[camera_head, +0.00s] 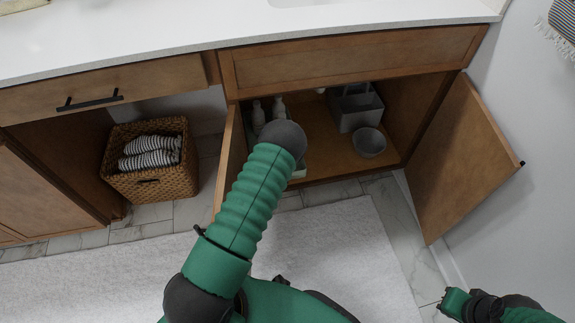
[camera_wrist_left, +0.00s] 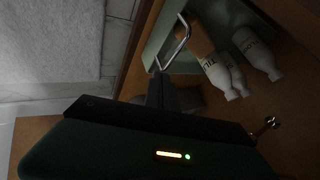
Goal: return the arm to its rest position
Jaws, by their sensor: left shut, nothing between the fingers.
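My left arm (camera_head: 245,205) reaches forward from the bottom of the head view into the open cabinet under the counter. It hides its own gripper there. In the left wrist view my left gripper (camera_wrist_left: 162,88) is shut and empty, with its tips close to the thin metal handle (camera_wrist_left: 183,42) of a grey-green caddy (camera_wrist_left: 155,45). I cannot tell whether they touch. Part of my right arm (camera_head: 490,306) shows at the bottom right of the head view, clear of the cabinet; its finger state is unclear.
The cabinet's right door (camera_head: 460,155) and left door (camera_head: 231,160) stand open beside the arm. White bottles (camera_wrist_left: 215,75), a grey bin (camera_head: 357,112) and a bowl (camera_head: 369,143) are inside. A towel basket (camera_head: 150,187) stands left. The pale rug (camera_head: 340,235) is clear in front.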

